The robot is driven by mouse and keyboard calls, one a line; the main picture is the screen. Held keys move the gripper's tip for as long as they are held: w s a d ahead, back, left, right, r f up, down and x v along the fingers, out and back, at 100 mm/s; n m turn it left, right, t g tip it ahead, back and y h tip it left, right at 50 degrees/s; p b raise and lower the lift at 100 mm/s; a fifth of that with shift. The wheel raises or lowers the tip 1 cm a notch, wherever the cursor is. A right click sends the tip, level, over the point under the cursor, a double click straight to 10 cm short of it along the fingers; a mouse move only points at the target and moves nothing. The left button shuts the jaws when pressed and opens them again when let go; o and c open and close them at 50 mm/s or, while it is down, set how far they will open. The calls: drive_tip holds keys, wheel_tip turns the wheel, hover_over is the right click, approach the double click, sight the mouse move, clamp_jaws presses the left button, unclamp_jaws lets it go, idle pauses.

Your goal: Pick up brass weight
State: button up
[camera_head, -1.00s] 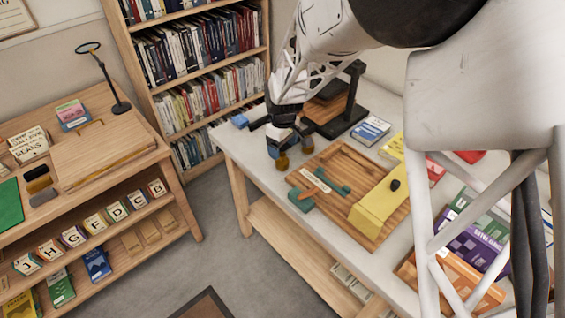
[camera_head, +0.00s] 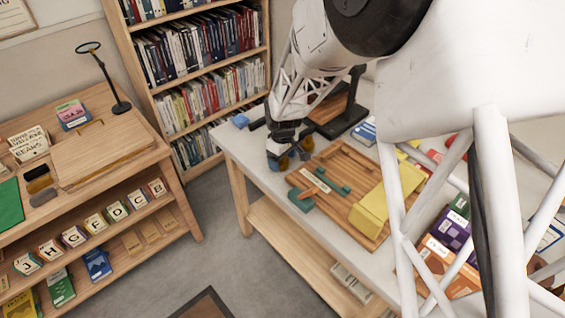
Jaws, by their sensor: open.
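Two small brass-coloured pieces show beside my gripper at the left end of the white table: a front brass weight (camera_head: 283,164) and another brass piece (camera_head: 307,144) just behind it to the right. I cannot tell which one the task means. My gripper (camera_head: 291,154) is open and low over the table, pointing down, with its fingers right at the brass pieces. The fingers partly hide them, and I cannot tell whether they touch.
A black stand (camera_head: 350,112) rises behind. Books cover the table's right side. The table's left edge is near my gripper.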

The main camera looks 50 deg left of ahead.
drive_tip(key=shift+f, duration=0.65)
drive_tip(key=shift+c, duration=0.3)
drive_tip(key=c, duration=1.3)
drive_tip(key=shift+r, duration=0.1)
drive_tip(key=shift+r, duration=4.95)
